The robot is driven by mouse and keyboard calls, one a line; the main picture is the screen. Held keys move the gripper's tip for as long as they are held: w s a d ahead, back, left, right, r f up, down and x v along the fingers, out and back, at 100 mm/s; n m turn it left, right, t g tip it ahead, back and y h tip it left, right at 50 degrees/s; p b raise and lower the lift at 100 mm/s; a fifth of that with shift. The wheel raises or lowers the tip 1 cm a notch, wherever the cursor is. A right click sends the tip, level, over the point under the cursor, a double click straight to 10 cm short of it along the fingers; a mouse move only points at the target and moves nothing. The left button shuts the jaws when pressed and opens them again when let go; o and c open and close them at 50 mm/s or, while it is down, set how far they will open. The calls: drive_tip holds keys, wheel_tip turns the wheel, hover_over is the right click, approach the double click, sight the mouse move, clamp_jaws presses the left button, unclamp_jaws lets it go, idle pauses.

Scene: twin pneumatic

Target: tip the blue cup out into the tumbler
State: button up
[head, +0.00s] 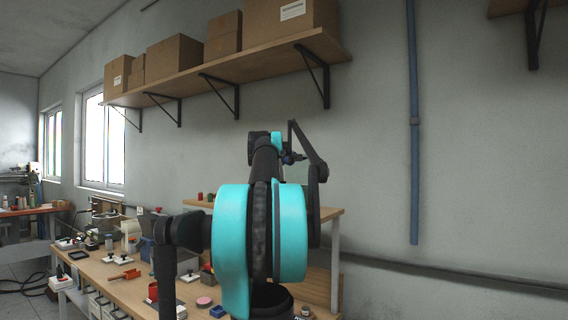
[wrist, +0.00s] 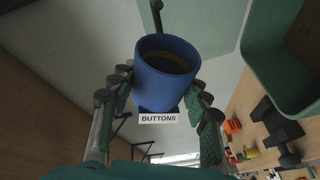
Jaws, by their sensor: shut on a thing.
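The blue cup (wrist: 165,85) is between the two fingers of my gripper (wrist: 161,78) in the wrist view. The fingers press its sides with green pads, and its open mouth and a brownish inside show. I cannot tell what is in it or exactly how far it is tilted. A white label (wrist: 158,118) reading "BUTTONS" shows at the cup's lower edge. In the head view my own arm hides the gripper and the cup.
A green open container (wrist: 285,50) is at the upper right of the wrist view, apart from the cup. In the head view a wooden workbench (head: 130,290) holds several small items. A wall shelf (head: 240,66) with cardboard boxes (head: 175,56) runs above.

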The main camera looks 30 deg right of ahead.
drive_tip(key=shift+r, duration=0.45)
drive_tip(key=n+g, duration=0.1)
drive_tip(key=n, duration=0.1)
drive_tip(key=r+n+g, duration=0.1)
drive_tip(key=n, duration=0.2)
drive_tip(key=shift+y, duration=0.4)
drive_tip(key=n+g, duration=0.1)
drive_tip(key=n, duration=0.1)
drive_tip(key=n+g, duration=0.1)
drive_tip(key=shift+w+r+n+g, duration=0.1)
drive_tip(key=shift+r+n+g, duration=0.2)
drive_tip(key=shift+n, duration=0.1)
drive_tip(key=n+g, duration=0.2)
drive_tip(key=n, duration=0.1)
drive_tip(key=n+g, duration=0.1)
drive_tip(key=shift+a+r+h, duration=0.1)
drive_tip(key=shift+r+h, duration=0.25)
drive_tip(key=shift+h, duration=0.05)
drive_tip(key=n+g, duration=0.1)
drive_tip(key=n+g+h, duration=0.1)
drive_tip(key=n, duration=0.1)
drive_tip(key=shift+r, duration=0.35)
